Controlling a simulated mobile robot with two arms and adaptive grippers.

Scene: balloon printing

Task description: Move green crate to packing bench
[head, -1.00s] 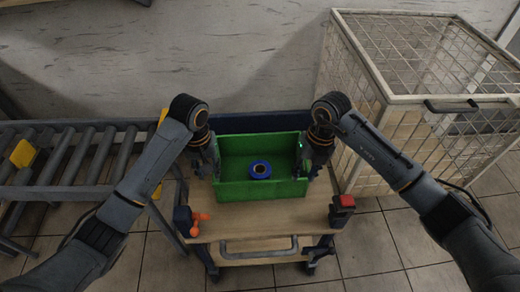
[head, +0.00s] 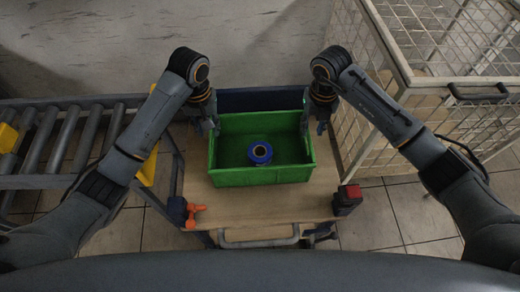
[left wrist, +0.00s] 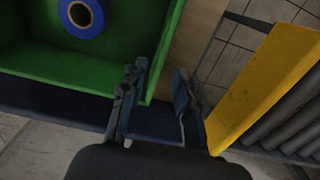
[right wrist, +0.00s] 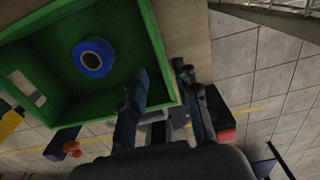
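The green crate (head: 225,178) sits upright on a wooden-topped cart (head: 265,205), with a blue roll (head: 260,152) inside. My left gripper (head: 212,128) is at the crate's left wall near the back; in the left wrist view its fingers (left wrist: 157,98) are apart, on either side of the wall's line. My right gripper (head: 315,122) is at the right wall near the back; in the right wrist view its fingers (right wrist: 162,98) are apart, one over the crate's inside and one outside. Contact with the walls cannot be told. I cannot identify a packing bench.
A roller conveyor (head: 60,145) with yellow parts stands at the left. A white wire cage (head: 400,60) stands close at the right. An orange item (head: 193,212) and a red-and-black item (head: 347,200) are at the cart's front corners. A handle (head: 258,238) is at the cart's front.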

